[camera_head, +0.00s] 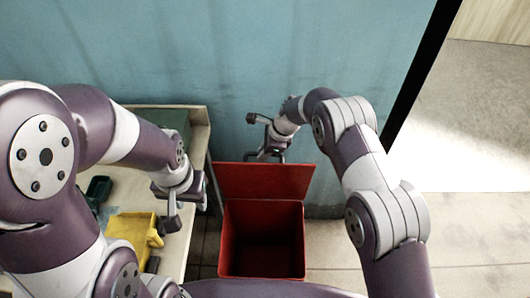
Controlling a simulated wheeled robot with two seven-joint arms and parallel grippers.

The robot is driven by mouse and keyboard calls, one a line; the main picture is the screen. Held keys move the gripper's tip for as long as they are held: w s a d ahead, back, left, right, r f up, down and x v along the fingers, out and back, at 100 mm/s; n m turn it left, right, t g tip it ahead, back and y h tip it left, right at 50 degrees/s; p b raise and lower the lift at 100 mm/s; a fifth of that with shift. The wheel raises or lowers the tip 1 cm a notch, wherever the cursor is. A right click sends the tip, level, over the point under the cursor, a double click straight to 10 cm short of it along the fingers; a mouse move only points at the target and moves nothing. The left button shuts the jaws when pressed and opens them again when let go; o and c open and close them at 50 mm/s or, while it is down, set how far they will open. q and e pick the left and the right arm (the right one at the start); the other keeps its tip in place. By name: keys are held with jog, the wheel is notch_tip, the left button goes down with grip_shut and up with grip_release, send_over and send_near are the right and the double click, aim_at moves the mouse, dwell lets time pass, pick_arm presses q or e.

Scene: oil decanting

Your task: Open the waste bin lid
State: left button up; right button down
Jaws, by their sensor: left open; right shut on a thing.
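The red waste bin (229,240) stands on the floor in the middle of the camera_head view. Its red lid (262,181) is raised at the back, against the blue-green wall, and the bin's inside shows. My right gripper (270,155) is at the lid's upper edge and is shut on it; the exact grip is partly hidden by the gripper itself. My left gripper (188,204) is open and empty, beside the table's right edge and left of the bin.
A table (198,150) on the left holds a yellow object (135,232) and a dark green item (98,190). A blue-green wall (230,60) stands close behind the bin. The floor to the right (470,225) is clear.

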jog(key=shift+s+d+f, duration=0.1)
jog(key=shift+s+f, duration=0.2)
jog(key=shift+f, duration=0.2)
jog(key=c, duration=1.3)
grip_release()
jog(key=shift+o, duration=1)
jog(key=shift+w, duration=0.35)
jog(key=b+v, duration=0.2)
jog(key=v, duration=1)
jog(key=shift+r, duration=0.35)
